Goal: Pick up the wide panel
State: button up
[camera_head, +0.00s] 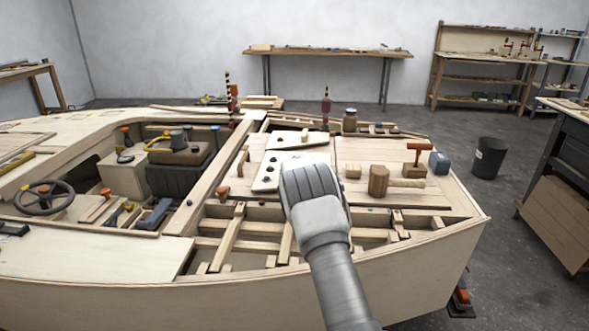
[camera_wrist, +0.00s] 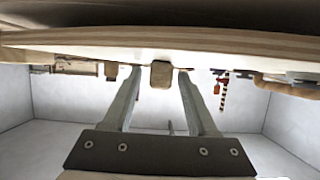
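A pale panel with dark holes (camera_head: 268,172) lies flat on the boat's deck, its right part hidden behind my gripper. A second, narrower pale panel with dark holes (camera_head: 297,139) lies behind it. I cannot tell for sure which is the wide panel; the nearer one looks broader. My gripper (camera_head: 303,165) is over the right part of the nearer panel; its fingertips are hidden there. In the wrist view my gripper (camera_wrist: 160,70) has its fingers apart. A pale panel with a layered plywood edge (camera_wrist: 100,56) crosses the top of that view, close to the fingers. A small wooden block (camera_wrist: 160,75) shows between the fingertips.
On the deck to the right are a wooden mallet (camera_head: 380,181), another mallet (camera_head: 416,158), a small block (camera_head: 352,171) and a blue box (camera_head: 439,162). A jar (camera_head: 349,120) stands behind. Open hull framing (camera_head: 230,235) lies in front. A steering wheel (camera_head: 44,197) is far left.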

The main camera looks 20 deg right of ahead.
grip_shut()
dwell(1.1)
jog(key=shift+r, duration=0.15)
